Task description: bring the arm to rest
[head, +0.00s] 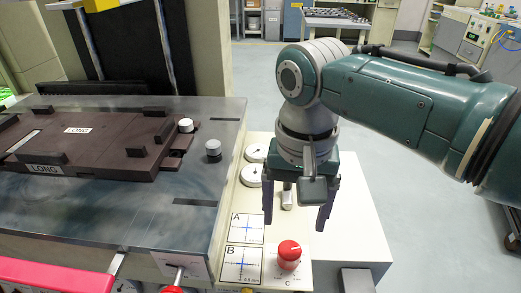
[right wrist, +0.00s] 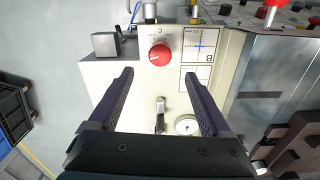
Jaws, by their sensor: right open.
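My right gripper (head: 296,222) hangs over the cream control panel at the right of the machine, fingers pointing down, spread apart and empty. In the right wrist view the two dark fingers (right wrist: 159,76) stand apart with the panel surface between them. A red knob (head: 289,254) on the panel is close to the right fingertip in the head view. The knob also shows beyond the fingertips in the right wrist view (right wrist: 160,56). A small metal lever (head: 287,199) shows between the fingers. My left gripper is not in view.
The metal machine table (head: 120,215) holds a dark brown fixture (head: 95,140) labelled LONG at the left. Round dials (head: 250,176) and pads marked A and B (head: 241,265) lie on the panel. Open grey floor (head: 410,235) is at the right.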

